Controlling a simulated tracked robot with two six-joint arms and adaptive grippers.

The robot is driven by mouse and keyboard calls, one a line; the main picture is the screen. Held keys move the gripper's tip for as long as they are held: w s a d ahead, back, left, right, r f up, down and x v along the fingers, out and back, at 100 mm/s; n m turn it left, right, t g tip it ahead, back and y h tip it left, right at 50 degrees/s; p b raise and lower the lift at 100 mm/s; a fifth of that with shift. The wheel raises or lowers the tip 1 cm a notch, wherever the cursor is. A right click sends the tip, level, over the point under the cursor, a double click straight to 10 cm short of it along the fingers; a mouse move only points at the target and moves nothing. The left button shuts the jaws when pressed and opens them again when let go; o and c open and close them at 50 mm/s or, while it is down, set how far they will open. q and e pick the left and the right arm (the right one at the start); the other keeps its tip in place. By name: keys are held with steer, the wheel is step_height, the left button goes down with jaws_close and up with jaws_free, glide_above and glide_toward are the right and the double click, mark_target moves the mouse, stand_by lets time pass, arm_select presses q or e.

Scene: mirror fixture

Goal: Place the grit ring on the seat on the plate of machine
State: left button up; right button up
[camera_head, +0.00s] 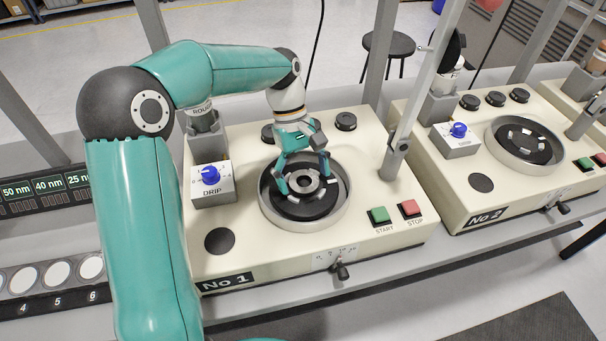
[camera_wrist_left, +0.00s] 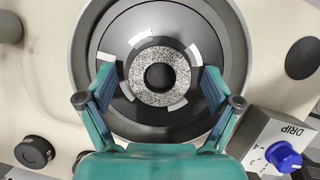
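The speckled grey grit ring (camera_wrist_left: 153,98) lies at the centre of the dark round plate (camera_wrist_left: 137,117) of machine No 1 (camera_head: 245,254). It looks flat, with a dark hole in its middle and white pads around it. In the head view the ring (camera_head: 316,184) is partly hidden by my fingers. My left gripper (camera_head: 304,182) points down over the plate. In the left wrist view its two fingers (camera_wrist_left: 159,74) stand open on either side of the ring, with a visible gap on each side. My right gripper is in neither view.
A DRIP box with blue knob (camera_head: 211,175) stands left of the plate. A grey post (camera_head: 395,158) rises to its right. START (camera_head: 379,215) and STOP (camera_head: 410,208) buttons are at the front right. Machine No 2 (camera_head: 470,195) stands further right. White discs (camera_head: 57,273) lie in numbered places at left.

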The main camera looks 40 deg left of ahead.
arm_select(q)
steer(key=shift+r, duration=0.1)
steer(key=p+v, duration=0.1)
steer(key=v, duration=1.1)
stand_by(0.4)
